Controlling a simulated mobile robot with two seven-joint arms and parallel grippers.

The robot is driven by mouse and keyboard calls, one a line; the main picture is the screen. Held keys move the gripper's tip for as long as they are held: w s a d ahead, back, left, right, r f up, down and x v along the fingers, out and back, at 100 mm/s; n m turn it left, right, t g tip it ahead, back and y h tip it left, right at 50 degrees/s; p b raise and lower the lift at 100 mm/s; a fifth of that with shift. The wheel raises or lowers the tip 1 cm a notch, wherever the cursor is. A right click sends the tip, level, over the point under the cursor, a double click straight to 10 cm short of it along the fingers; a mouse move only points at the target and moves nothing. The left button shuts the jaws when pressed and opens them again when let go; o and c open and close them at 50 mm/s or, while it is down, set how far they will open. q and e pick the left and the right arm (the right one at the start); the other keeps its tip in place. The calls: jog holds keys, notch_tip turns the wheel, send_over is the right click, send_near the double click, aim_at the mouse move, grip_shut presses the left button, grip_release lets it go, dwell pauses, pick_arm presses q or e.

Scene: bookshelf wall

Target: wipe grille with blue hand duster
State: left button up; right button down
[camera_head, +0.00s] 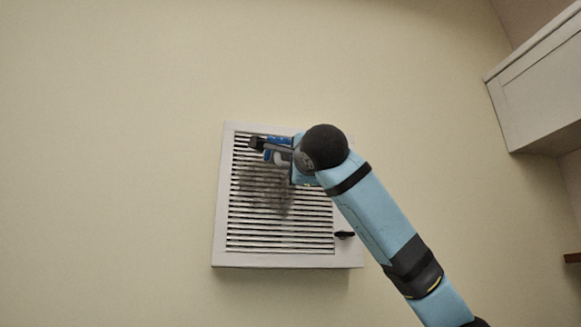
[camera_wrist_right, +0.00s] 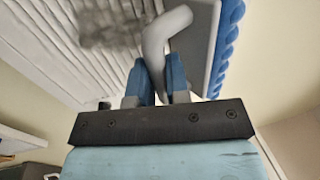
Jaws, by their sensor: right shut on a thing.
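The grille (camera_head: 230,215) is a white framed vent with dark horizontal slats, mounted on the wall. A grey smudge of dirt (camera_head: 262,190) covers part of its slats, left of and below my right gripper. My right gripper (camera_head: 272,151) is at the upper part of the grille; in the right wrist view its fingers (camera_wrist_right: 157,85) are shut on the grey handle of the blue hand duster (camera_wrist_right: 228,40). The duster has a grey back plate and a blue bumpy edge. In the head view it is mostly hidden by my gripper and wrist. My left gripper is not in view.
A small dark knob (camera_head: 344,235) sticks out at the grille's lower right. A white cabinet (camera_head: 545,85) hangs at the upper right. The cream wall (camera_head: 110,150) around the grille is bare.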

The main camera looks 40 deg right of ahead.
aim_at(268, 150)
jog(key=shift+s+d, duration=0.4)
jog(key=shift+d, duration=0.2)
jog(key=shift+s+d, duration=0.35)
jog(key=shift+d, duration=0.2)
jog(key=shift+a+r+p, duration=0.1)
jog(key=shift+r+p, duration=0.6)
jog(key=shift+r, duration=0.2)
jog(key=shift+s+r+p, duration=0.1)
jog(key=shift+r+p, duration=0.55)
jog(key=shift+r, duration=0.1)
jog(key=shift+w+a+p, duration=0.25)
jog(key=shift+w+a, duration=0.45)
jog(key=shift+a, duration=0.6)
jog(key=shift+w+a+p, duration=0.2)
jog(key=shift+w+a, duration=0.55)
jog(key=shift+a, duration=0.55)
jog(key=shift+w+a+p, duration=0.25)
jog(key=shift+w+a, duration=0.45)
jog(key=shift+a, duration=0.6)
jog(key=w+a, duration=0.3)
jog(key=a, duration=0.2)
jog(key=shift+a, duration=0.35)
jog(key=shift+f, duration=0.1)
